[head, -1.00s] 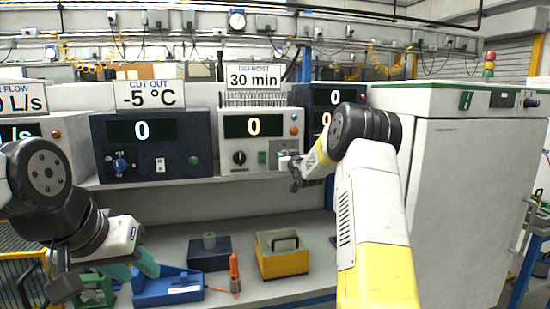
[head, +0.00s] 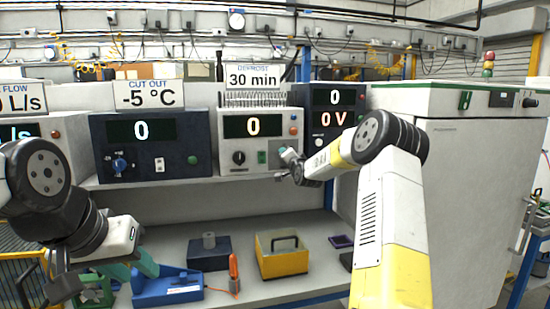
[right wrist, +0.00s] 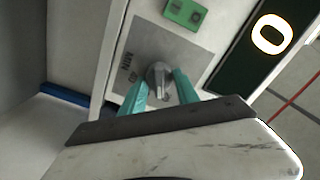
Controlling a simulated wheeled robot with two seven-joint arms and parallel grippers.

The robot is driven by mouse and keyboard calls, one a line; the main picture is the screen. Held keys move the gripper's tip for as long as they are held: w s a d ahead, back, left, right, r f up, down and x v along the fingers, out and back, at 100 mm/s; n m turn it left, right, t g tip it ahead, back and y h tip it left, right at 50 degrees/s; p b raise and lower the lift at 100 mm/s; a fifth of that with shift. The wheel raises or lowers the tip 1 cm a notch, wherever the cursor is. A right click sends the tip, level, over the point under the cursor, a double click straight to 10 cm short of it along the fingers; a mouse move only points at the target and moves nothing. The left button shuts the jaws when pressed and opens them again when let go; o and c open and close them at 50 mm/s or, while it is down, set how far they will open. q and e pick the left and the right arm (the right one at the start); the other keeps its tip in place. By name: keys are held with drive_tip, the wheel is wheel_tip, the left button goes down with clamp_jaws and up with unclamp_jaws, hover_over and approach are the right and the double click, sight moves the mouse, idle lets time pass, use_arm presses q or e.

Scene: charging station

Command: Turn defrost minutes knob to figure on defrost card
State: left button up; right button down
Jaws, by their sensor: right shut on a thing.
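The defrost card (head: 252,76) reads 30 min and stands on top of the white control box (head: 222,167), whose display (head: 253,125) shows 0. In the right wrist view, a grey knob (right wrist: 160,78) sits on a plate marked MIN. My right gripper (right wrist: 161,88) is shut on this knob, one teal fingertip on each side. In the head view, my right gripper (head: 283,157) is at the right side of the box front and hides the knob. My left gripper (head: 132,268) is open and empty, low on the left above the bench.
A dark blue box (head: 100,140) stands to the left. A yellow box (head: 283,262) and a blue tray (head: 165,290) are on the bench. A white cabinet (head: 470,190) is on the right.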

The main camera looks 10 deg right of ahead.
drive_tip(key=m, duration=0.6)
drive_tip(key=shift+f+m, duration=0.15)
drive_tip(key=shift+m, duration=0.15)
idle(0.4)
drive_tip(key=c, duration=0.9)
unclamp_jaws()
drive_tip(key=shift+d, duration=0.1)
drive_tip(key=s, duration=0.7)
drive_tip(key=shift+s, duration=0.4)
drive_tip(key=shift+d, duration=0.1)
